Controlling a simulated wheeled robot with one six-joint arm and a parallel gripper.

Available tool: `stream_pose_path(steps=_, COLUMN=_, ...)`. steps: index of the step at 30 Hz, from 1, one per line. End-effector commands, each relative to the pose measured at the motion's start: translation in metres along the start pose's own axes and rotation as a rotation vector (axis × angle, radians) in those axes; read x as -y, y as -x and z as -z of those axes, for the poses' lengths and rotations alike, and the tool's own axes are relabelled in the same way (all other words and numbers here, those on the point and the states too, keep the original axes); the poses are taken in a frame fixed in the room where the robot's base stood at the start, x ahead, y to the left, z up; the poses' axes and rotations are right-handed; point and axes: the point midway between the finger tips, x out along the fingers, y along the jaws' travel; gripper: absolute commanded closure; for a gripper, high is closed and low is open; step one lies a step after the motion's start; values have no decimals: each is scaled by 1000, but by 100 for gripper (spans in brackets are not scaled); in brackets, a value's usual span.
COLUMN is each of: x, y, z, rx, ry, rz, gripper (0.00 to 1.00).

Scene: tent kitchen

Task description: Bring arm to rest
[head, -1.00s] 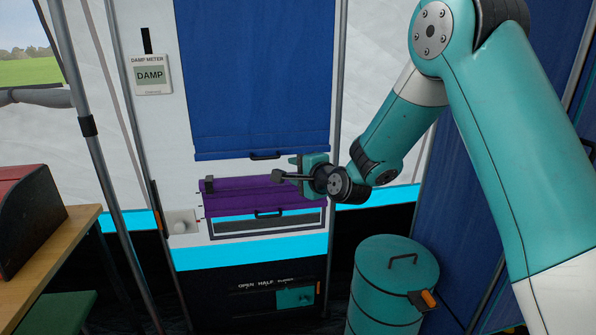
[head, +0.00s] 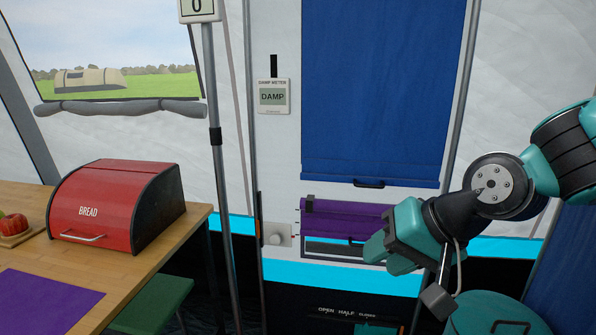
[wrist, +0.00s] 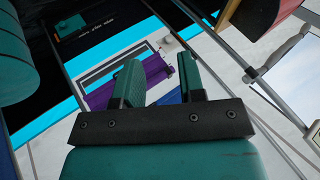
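My arm reaches in from the right in the head view. My gripper (head: 374,252) hangs in front of the right part of the purple roll (head: 345,218) on the white panel and hides some of it. In the wrist view the two teal fingers of my gripper (wrist: 160,72) stand apart with nothing held between them. The purple roll (wrist: 156,78) shows beyond them in that view, apart from the fingers.
A wooden table at left bears a red bread box (head: 115,205) and a purple mat (head: 45,298). A green stool (head: 150,305) stands beside it. A grey pole (head: 222,180) rises left of the panel. A teal bin (head: 490,315) stands below my arm.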

Motion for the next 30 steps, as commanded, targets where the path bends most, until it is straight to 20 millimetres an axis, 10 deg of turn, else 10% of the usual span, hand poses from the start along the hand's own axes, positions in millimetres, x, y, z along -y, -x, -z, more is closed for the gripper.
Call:
stream_pose_path(steps=10, x=-5, y=83, z=-145, rx=471, ry=635, rz=-68, gripper=63)
stream_pose_path(steps=30, x=94, y=222, z=-74, rx=460, ry=611, rz=-69, gripper=63)
